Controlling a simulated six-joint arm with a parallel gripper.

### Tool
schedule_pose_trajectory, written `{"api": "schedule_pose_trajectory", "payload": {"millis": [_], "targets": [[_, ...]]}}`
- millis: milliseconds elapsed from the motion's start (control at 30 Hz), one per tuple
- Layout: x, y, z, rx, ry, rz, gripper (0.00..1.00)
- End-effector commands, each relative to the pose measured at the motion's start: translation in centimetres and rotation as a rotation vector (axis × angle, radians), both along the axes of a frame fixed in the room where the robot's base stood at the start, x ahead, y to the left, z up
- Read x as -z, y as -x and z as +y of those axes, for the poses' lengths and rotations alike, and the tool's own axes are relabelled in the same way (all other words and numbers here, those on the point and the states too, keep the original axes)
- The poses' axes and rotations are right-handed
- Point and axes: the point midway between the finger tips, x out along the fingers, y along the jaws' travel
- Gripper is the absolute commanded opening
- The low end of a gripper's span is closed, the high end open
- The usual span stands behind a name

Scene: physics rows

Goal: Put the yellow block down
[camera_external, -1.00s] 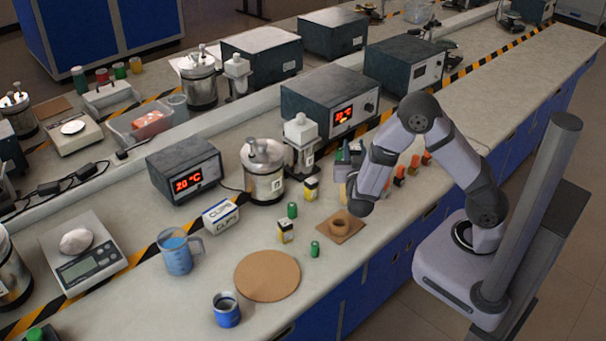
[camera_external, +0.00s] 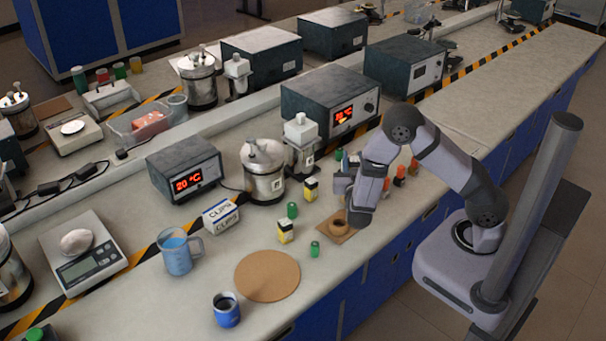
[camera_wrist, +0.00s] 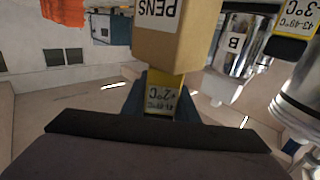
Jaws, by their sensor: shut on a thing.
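My gripper (camera_wrist: 160,112) is shut on the yellow block (camera_wrist: 160,98), which shows between the fingers in the wrist view with a printed temperature label. In the outside view my gripper (camera_external: 342,184) is over the bench, close to the brown square mat (camera_external: 325,228). The held block cannot be made out there. A tan box marked PENS (camera_wrist: 180,40) stands just beyond the held block in the wrist view; I cannot tell whether they touch.
Yellow-and-black blocks (camera_external: 286,231) and green cylinders (camera_external: 315,249) stand left of the mat. A round brown board (camera_external: 267,276) lies bare at the front. A metal vessel (camera_external: 262,172) stands behind. Several small orange-topped items (camera_external: 400,172) stand right of the gripper.

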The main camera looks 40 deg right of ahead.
Motion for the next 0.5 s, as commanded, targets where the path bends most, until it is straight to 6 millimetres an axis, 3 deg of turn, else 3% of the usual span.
{"api": "schedule_pose_trajectory", "payload": {"millis": [67,100,167,500], "targets": [[0.35,0.00,0.00,0.000,0.000,0.000,0.03],[0.26,0.00,0.00,0.000,0.000,0.000,0.34],[0.23,0.00,0.00,0.000,0.000,0.000,0.45],[0.06,0.00,0.00,0.000,0.000,0.000,0.45]]}}
